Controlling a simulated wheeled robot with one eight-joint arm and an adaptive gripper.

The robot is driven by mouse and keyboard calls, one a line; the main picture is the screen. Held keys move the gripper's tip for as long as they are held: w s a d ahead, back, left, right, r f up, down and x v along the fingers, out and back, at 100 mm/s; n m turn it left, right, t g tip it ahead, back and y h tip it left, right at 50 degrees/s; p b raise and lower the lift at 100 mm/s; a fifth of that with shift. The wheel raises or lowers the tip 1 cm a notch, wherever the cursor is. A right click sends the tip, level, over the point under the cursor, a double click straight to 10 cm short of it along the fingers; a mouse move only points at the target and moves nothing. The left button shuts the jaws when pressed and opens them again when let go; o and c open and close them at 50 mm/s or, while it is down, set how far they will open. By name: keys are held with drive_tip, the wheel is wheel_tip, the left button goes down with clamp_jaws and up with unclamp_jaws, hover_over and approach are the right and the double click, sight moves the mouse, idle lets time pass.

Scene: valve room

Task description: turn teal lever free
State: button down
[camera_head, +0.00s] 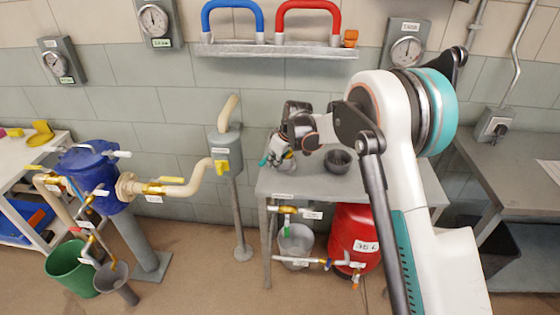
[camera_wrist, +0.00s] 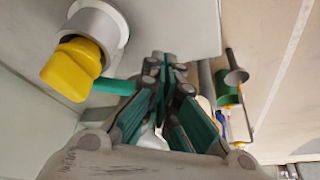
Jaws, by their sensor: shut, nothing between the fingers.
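The teal lever (camera_wrist: 113,86) shows in the wrist view as a short straight bar. It runs from beside a yellow knob (camera_wrist: 74,69) to the left finger of my gripper (camera_wrist: 165,62). I cannot tell whether lever and finger touch, and part of the bar may be hidden behind the finger. The fingers are together at the tips with nothing between them. In the head view my gripper (camera_head: 265,160) is above the left edge of the grey table, right of the grey valve box (camera_head: 224,143). The teal lever is not clearly distinguishable there.
A dark bowl (camera_head: 338,161) stands on the grey table (camera_head: 300,183). A red tank (camera_head: 352,232) and a grey bucket (camera_head: 296,240) are below it. Left stand a blue vessel (camera_head: 91,172) with pipes and a green bucket (camera_head: 70,268).

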sight(262, 161)
drive_tip(key=a+m, duration=0.2)
drive_tip(key=shift+w+a+m+t+h, duration=0.1)
drive_tip(key=shift+m+t+h, duration=0.3)
drive_tip(key=a+m, duration=0.1)
drive_tip(key=w+a+m+h+p, duration=0.1)
drive_tip(key=m, duration=0.1)
drive_tip(key=shift+a+m+t, duration=0.2)
drive_tip(key=shift+m+t, duration=0.1)
drive_tip(key=shift+w+a+m+h+p, duration=0.15)
drive_tip(key=shift+w+a+m+h, duration=0.25)
drive_tip(key=shift+w+a+m, duration=0.45)
drive_tip(key=shift+w+a+m+h+p, duration=0.15)
drive_tip(key=shift+w+a+m+h, duration=0.3)
drive_tip(key=shift+m, duration=0.7)
drive_tip(key=shift+w, duration=0.15)
drive_tip(key=shift+d, duration=0.1)
